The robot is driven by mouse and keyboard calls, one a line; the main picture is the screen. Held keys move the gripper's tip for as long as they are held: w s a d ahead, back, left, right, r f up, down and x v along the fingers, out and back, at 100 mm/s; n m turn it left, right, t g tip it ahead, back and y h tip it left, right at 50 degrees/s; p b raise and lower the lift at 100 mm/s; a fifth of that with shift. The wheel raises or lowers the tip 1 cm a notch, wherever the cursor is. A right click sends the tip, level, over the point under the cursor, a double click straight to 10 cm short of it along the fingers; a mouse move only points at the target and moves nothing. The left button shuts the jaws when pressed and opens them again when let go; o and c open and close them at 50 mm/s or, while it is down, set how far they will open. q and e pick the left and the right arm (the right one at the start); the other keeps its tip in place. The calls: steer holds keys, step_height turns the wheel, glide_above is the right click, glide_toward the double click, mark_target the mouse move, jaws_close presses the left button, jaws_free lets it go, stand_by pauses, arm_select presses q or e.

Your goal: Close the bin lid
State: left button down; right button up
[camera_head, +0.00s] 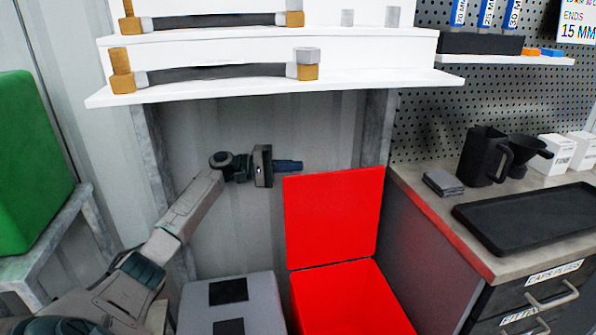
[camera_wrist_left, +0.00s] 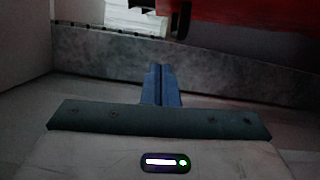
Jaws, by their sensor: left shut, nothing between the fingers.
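The red bin (camera_head: 348,302) stands on the floor in the lower middle of the head view. Its red lid (camera_head: 333,217) stands upright at the back of it, raised open. My left gripper (camera_head: 298,166) reaches in from the left, just above the lid's upper left corner in the picture. Its blue fingers are shut and empty, and they also show together in the wrist view (camera_wrist_left: 161,86). I cannot tell whether the fingertips are in front of or behind the lid, but no contact shows. My right gripper is out of view.
A grey bin (camera_head: 228,302) with black patches stands left of the red one. A white shelf with hoses (camera_head: 270,90) hangs above my left gripper. A counter (camera_head: 418,205) with a black tray (camera_head: 530,222) stands right. A green box (camera_head: 35,165) is far left.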

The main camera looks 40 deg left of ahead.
arm_select(q)
steer(key=d, duration=0.2)
steer(key=w+d+p, duration=0.1)
steer(key=d, duration=0.2)
steer(key=w+d, duration=0.1)
steer(key=d, duration=0.2)
steer(key=shift+w+d+r, duration=0.2)
steer(key=shift+w+d, duration=0.05)
steer(key=shift+s+d, duration=0.25)
steer(key=shift+d, duration=0.15)
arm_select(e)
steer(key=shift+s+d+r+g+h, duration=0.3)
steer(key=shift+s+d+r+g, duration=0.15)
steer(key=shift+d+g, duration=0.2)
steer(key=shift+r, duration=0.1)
